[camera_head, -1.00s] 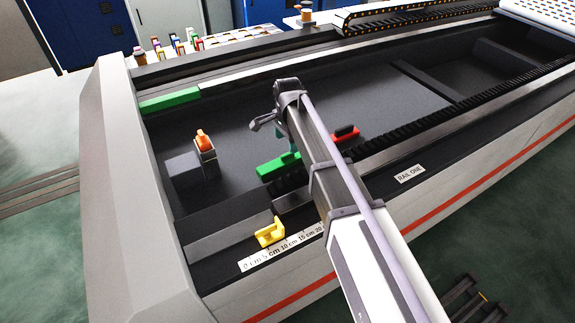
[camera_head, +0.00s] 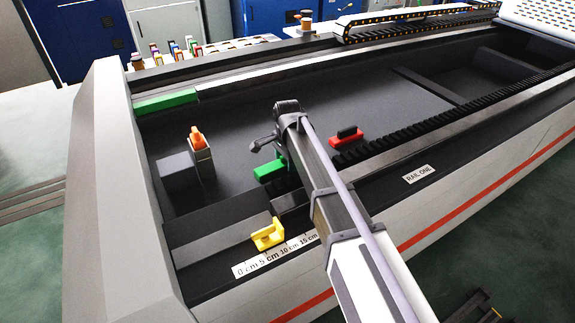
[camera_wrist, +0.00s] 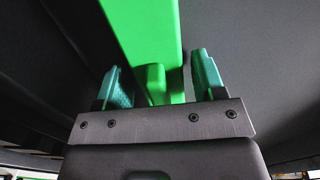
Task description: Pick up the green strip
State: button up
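The green strip (camera_head: 268,172) lies on the dark floor of the bay, partly hidden behind my arm. In the wrist view the green strip (camera_wrist: 145,30) runs from the top edge down between the fingers, with a small raised green block on it. My gripper (camera_wrist: 158,68) has its two teal fingers apart, one on each side of this block. Gaps show between the block and both fingers. In the head view my gripper (camera_head: 281,155) is low over the strip, largely hidden by the wrist.
A red strip with a black handle (camera_head: 346,138) lies to the right. An orange-topped grey block (camera_head: 201,150) and a dark box (camera_head: 177,172) stand left. Another green bar (camera_head: 166,101) lines the back-left edge. A yellow bracket (camera_head: 267,236) sits on the front ledge by a ruler.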

jog(key=c, duration=0.9)
jog(key=shift+o, duration=0.2)
notch_tip(320, 180, up, 10)
jog(key=p, duration=1)
jog(key=shift+r, duration=0.2)
